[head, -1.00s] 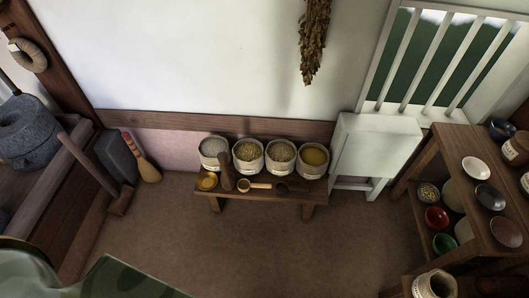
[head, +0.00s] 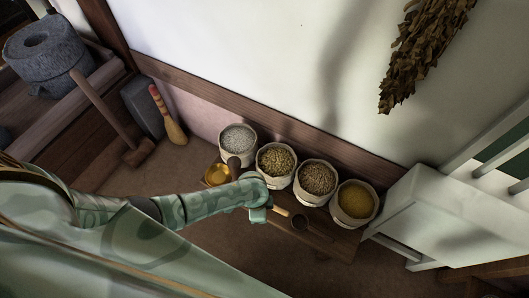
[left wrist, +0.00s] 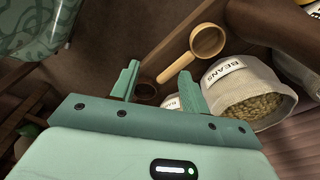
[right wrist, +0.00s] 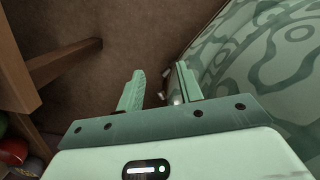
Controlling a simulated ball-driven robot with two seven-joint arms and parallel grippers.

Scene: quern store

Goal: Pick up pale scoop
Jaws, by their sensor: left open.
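The pale scoop lies on a low wooden bench. In the left wrist view the pale scoop (left wrist: 207,40) shows its round bowl at the top and its handle slanting down-left between the fingers. In the head view its handle end (head: 281,211) shows just right of my left gripper, and its bowl is hidden. My left gripper (head: 262,208) is open over the bench; the left wrist view shows its fingers (left wrist: 158,72) either side of the handle end, contact unclear. My right gripper (right wrist: 160,69) is open and empty above bare floor.
The bench (head: 335,240) also holds a dark scoop (head: 300,222), a golden bowl (head: 217,174) and a dark brown upright tool (head: 234,165). Several filled sacks stand along its back, including a beans sack (left wrist: 250,100) near the left gripper. A white cabinet (head: 410,205) stands to the right.

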